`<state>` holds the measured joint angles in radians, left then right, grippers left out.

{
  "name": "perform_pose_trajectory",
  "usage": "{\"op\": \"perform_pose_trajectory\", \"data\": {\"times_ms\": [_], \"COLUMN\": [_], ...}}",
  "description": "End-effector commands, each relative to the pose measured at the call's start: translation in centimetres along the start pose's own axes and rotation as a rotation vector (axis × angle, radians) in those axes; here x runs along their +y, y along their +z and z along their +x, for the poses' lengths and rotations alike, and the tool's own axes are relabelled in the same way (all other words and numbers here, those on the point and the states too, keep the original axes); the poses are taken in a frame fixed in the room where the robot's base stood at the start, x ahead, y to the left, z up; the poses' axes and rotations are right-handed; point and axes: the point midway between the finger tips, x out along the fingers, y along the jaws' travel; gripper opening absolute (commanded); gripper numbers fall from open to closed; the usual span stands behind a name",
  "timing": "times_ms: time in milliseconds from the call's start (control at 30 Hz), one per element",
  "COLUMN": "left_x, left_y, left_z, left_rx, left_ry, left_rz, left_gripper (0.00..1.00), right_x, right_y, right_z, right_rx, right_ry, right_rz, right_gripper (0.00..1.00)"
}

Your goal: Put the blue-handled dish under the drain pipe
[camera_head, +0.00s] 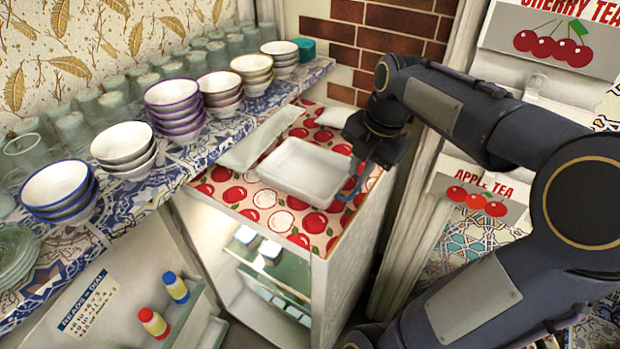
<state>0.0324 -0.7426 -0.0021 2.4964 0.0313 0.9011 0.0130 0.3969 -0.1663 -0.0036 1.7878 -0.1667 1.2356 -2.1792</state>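A white rectangular dish (302,171) lies on the cabinet top covered in red cherry cloth. A small blue piece, which looks like its handle (352,188), shows at its right edge. My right gripper (359,172) points down at this right edge, over or at the blue piece. Its fingers are small and dark here, so I cannot tell whether they are open or shut on the handle. My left gripper is not in view. I cannot make out a drain pipe.
A white flat panel (262,138) lies behind the dish. A blue patterned shelf (185,160) on the left bears stacked bowls (176,108) and glasses. A brick wall (345,45) stands behind. Tea boxes (482,192) are on the right. Red and blue bottles (154,322) stand low at left.

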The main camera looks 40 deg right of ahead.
Motion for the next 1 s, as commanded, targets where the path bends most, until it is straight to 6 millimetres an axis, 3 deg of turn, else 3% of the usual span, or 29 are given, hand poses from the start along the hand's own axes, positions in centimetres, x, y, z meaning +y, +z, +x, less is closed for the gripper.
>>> {"op": "perform_pose_trajectory", "data": {"times_ms": [200, 800, 1000], "left_x": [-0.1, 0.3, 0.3], "left_y": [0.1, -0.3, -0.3], "left_z": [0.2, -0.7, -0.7], "left_rx": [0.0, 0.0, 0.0], "left_ry": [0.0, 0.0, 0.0], "left_rz": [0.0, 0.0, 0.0], "left_gripper": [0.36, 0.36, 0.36], "right_x": [0.1, -0.3, -0.3], "right_y": [2.2, 2.4, 2.4], "right_z": [0.5, 7.7, 8.1], "right_rx": [-0.004, -0.002, -0.004], "right_ry": [-0.041, -0.042, -0.04], "right_rz": [-0.196, -0.206, -0.206], "right_gripper": [0.13, 0.13, 0.13]}}
